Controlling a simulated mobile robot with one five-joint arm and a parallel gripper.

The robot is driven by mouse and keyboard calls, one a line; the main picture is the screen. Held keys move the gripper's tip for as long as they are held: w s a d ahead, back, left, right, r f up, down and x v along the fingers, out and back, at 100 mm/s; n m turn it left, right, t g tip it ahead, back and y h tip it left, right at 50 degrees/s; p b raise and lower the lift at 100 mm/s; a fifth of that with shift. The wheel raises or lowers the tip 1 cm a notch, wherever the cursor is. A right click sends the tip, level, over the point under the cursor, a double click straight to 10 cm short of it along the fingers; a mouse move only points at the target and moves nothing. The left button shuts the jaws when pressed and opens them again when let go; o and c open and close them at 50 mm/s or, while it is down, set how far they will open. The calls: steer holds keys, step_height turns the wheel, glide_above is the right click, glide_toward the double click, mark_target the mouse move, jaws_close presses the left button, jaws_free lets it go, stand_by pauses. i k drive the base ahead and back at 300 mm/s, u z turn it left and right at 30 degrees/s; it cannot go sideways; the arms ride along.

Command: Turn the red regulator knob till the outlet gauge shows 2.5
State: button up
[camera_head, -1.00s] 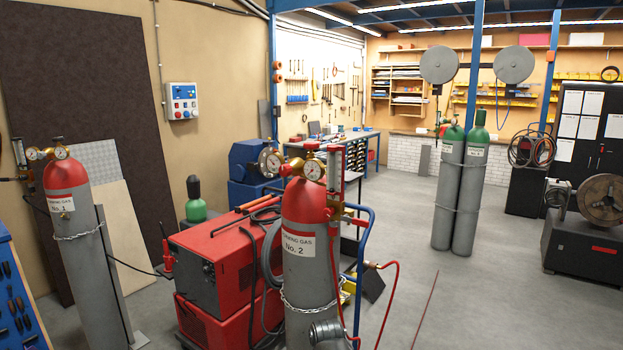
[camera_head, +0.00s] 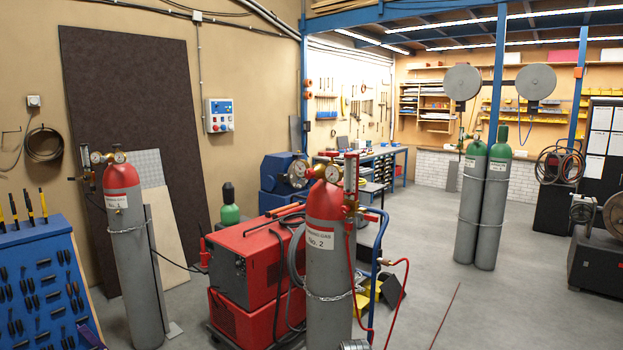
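Two grey gas cylinders with red tops carry brass regulators. Cylinder No. 2 (camera_head: 329,268) stands upright near the middle, chained, in front of a red machine. Its regulator has two round gauges, a left one (camera_head: 299,168) and a right one (camera_head: 333,173), with small red parts between and beside them. Cylinder No. 1 (camera_head: 130,235) stands to the left with two gauges, a left one (camera_head: 96,157) and a right one (camera_head: 119,157). The dial readings are too small to tell, and I cannot single out the regulator knob surely. My gripper is not in view.
The red machine (camera_head: 243,262) and its hoses stand left of cylinder No. 2. A blue tool panel (camera_head: 40,285) is at the lower left. A red hose (camera_head: 401,285) hangs at the right. Green-topped cylinders (camera_head: 482,200) stand farther back; grey floor (camera_head: 500,310) is open at the right.

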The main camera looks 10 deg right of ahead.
mark_target(310, 173)
steer(key=u, duration=0.4)
steer(key=i, duration=0.8)
steer(key=u, duration=0.8)
steer(key=i, duration=0.55)
steer(key=u, duration=0.15)
steer(key=k, duration=0.65)
steer(key=u, duration=0.25)
steer(key=i, duration=0.65)
steer(key=z, duration=0.15)
